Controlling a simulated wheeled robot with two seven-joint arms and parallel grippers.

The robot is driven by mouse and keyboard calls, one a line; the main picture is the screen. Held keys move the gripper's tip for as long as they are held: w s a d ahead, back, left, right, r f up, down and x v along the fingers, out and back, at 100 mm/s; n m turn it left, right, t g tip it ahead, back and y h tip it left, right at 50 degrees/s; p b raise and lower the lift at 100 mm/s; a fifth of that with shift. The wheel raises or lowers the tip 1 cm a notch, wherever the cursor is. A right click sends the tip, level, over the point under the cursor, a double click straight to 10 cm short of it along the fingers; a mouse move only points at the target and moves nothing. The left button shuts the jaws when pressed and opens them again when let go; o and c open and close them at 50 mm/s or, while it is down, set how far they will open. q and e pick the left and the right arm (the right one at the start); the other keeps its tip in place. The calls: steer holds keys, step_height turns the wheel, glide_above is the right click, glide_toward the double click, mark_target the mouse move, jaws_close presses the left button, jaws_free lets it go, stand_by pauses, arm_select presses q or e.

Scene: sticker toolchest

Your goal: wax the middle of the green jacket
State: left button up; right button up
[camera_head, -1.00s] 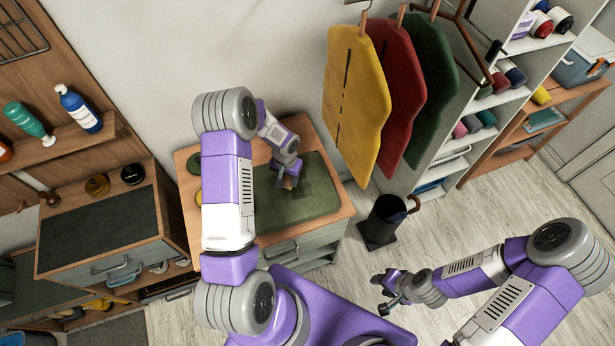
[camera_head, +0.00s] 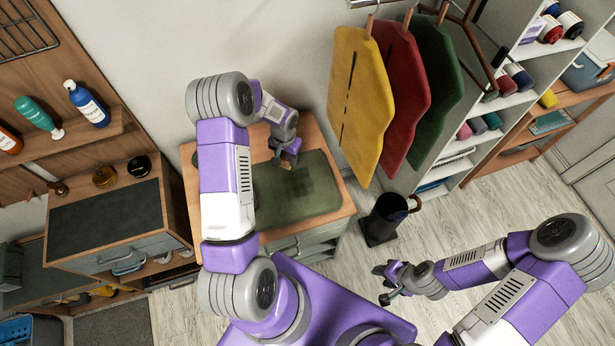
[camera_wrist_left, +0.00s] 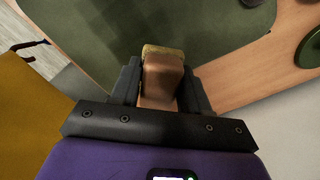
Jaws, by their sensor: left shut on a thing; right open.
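A green cloth piece (camera_head: 268,205) lies flat on the small wooden-topped cabinet, with a darker squarish patch around its middle. Another green garment (camera_head: 436,90) hangs on the wall at the right end of a row. My left gripper (camera_head: 286,160) is over the back edge of the flat green cloth. In the left wrist view it is shut on a brown block with a yellowish end (camera_wrist_left: 163,72). I cannot tell whether the block touches the cloth. My right gripper (camera_head: 388,284) is open and empty, away from the cabinet above the floor.
A yellow garment (camera_head: 358,105) and a red one (camera_head: 402,95) hang right of the cabinet. A black bin (camera_head: 384,218) with an umbrella handle stands below them. A green round item (camera_wrist_left: 312,45) sits on the wooden top (camera_wrist_left: 240,82). Shelves are at right.

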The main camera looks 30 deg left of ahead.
arm_select(q)
steer(key=shift+r+p, duration=0.5)
steer(key=shift+r, duration=0.7)
